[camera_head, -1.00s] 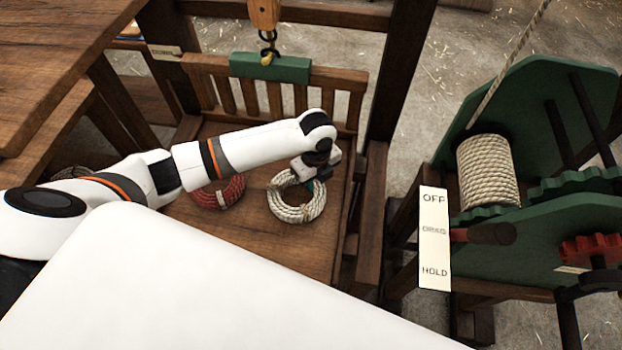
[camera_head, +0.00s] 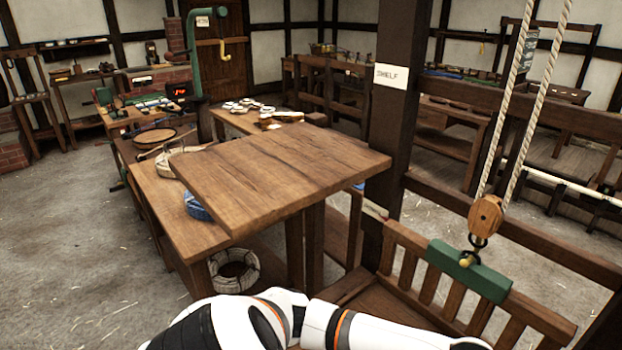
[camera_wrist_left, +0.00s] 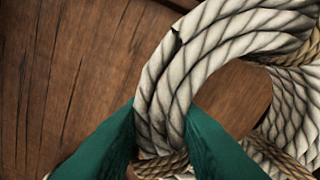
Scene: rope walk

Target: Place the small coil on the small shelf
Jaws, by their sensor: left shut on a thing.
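The white rope coil (camera_wrist_left: 205,45) fills the right half of the left wrist view, with dark wood showing through its ring. My left gripper (camera_wrist_left: 162,108) has its two green fingers on either side of the coil's near strand and is shut on it. In the head view my left arm runs out at the bottom edge, so the gripper and the held coil are hidden there. A bare wooden shelf top (camera_head: 280,165) stands beside a dark post with a SHELF sign (camera_head: 391,77). My right gripper is not in view.
Another coil (camera_head: 235,270) lies low beneath the shelf top. A lower bench (camera_head: 165,200) with a blue coil (camera_head: 196,206) stands left of it.

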